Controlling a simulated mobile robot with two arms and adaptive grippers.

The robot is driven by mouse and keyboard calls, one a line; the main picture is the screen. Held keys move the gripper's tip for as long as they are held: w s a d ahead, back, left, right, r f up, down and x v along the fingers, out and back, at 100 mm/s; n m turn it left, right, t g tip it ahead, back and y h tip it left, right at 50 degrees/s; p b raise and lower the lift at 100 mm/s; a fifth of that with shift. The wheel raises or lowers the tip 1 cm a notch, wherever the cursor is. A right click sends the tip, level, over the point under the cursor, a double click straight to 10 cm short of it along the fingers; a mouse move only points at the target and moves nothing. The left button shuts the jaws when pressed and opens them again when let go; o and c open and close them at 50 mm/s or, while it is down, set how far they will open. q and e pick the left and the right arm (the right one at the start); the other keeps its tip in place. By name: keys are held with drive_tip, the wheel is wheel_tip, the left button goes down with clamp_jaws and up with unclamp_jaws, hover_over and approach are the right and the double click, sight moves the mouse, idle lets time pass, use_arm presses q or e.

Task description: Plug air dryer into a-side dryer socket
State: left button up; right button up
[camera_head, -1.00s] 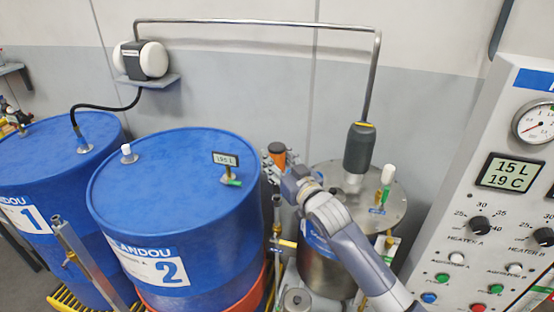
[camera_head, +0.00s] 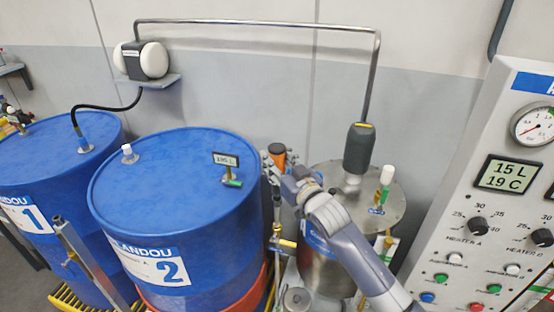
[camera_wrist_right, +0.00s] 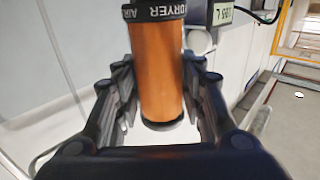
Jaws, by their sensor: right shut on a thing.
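The air dryer (camera_head: 277,153), an orange cylinder with a dark cap, is upright between the second drum and the steel tank. In the right wrist view the dryer (camera_wrist_right: 158,75) stands between the fingers, its dark band with "AIR DRYER" lettering upside down at the top. My right gripper (camera_head: 272,166) is shut on the dryer; its fingers are also seen in the right wrist view (camera_wrist_right: 160,100). I cannot tell which fitting is the a-side dryer socket, and whether the dryer's lower end touches one is hidden. My left gripper is not in view.
Blue drum 2 (camera_head: 175,190) stands close left of my right gripper, with a 195 L display (camera_head: 226,159) on top. The steel tank (camera_head: 325,262) with a grey-capped motor (camera_head: 359,148) is close right. The control panel (camera_head: 490,240) stands at far right.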

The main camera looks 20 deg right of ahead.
drive_tip(key=shift+f+b, duration=0.95)
drive_tip(key=shift+f, duration=0.55)
drive_tip(key=o, duration=1.2)
drive_tip(key=s, duration=0.4)
drive_tip(key=s+d, duration=0.1)
drive_tip(key=s, duration=0.3)
drive_tip(key=s+d, duration=0.1)
drive_tip(key=s, duration=0.3)
drive_tip(key=shift+d, duration=0.15)
